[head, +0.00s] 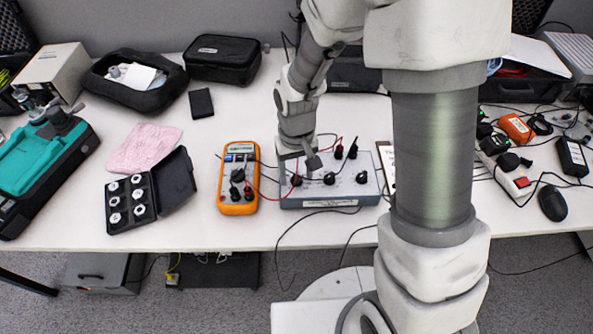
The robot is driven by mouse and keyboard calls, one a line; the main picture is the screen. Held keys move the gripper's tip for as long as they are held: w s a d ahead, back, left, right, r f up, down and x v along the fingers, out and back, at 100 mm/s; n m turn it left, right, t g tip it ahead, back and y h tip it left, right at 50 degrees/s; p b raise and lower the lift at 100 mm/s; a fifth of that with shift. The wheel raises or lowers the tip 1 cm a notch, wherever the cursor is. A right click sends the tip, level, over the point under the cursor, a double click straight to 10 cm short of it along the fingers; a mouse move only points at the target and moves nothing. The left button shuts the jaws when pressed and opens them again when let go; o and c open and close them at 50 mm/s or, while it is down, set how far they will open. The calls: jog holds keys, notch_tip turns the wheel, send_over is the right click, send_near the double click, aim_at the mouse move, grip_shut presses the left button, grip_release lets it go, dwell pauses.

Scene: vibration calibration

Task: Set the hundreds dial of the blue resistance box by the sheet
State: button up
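The blue-grey resistance box (346,189) sits on the white table near its front edge, right of the orange multimeter. A row of black dials shows on its top: a left one (296,180), a middle one (329,179) and a right one (362,177). Their markings are too small to read. A white sheet (386,158) lies just right of the box, mostly hidden by my arm. My gripper (313,163) points down over the box, above and between the left and middle dials. Its fingers are too small to tell whether they are open, or whether they touch a dial.
Red and black leads run from the box to the orange multimeter (238,180). Black plugs stand at the box's back edge. An open case of white parts (131,218), a pink cloth (145,148) and a black pouch (201,103) lie left. A power strip (510,178) and mouse (552,203) lie right.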

notch_tip(320, 180, up, 17)
jog(key=p, duration=0.3)
jog(key=shift+r+p, duration=0.2)
jog(key=shift+p, duration=0.2)
notch_tip(320, 180, up, 11)
jog(key=m+t+p, duration=0.1)
jog(key=t+p, duration=0.2)
send_over(297, 176)
jog(key=s+d, duration=0.5)
jog(key=d, duration=0.1)
jog(key=s+d+r+m+t+p, duration=0.1)
jog(key=s+d+r+t+p, duration=0.1)
jog(key=s+d+r, duration=0.2)
jog(key=s+r, duration=0.2)
jog(key=s, duration=0.1)
jog(key=shift+s+d+m+t, duration=0.3)
jog(key=shift+s+d, duration=0.05)
jog(key=shift+r, duration=0.1)
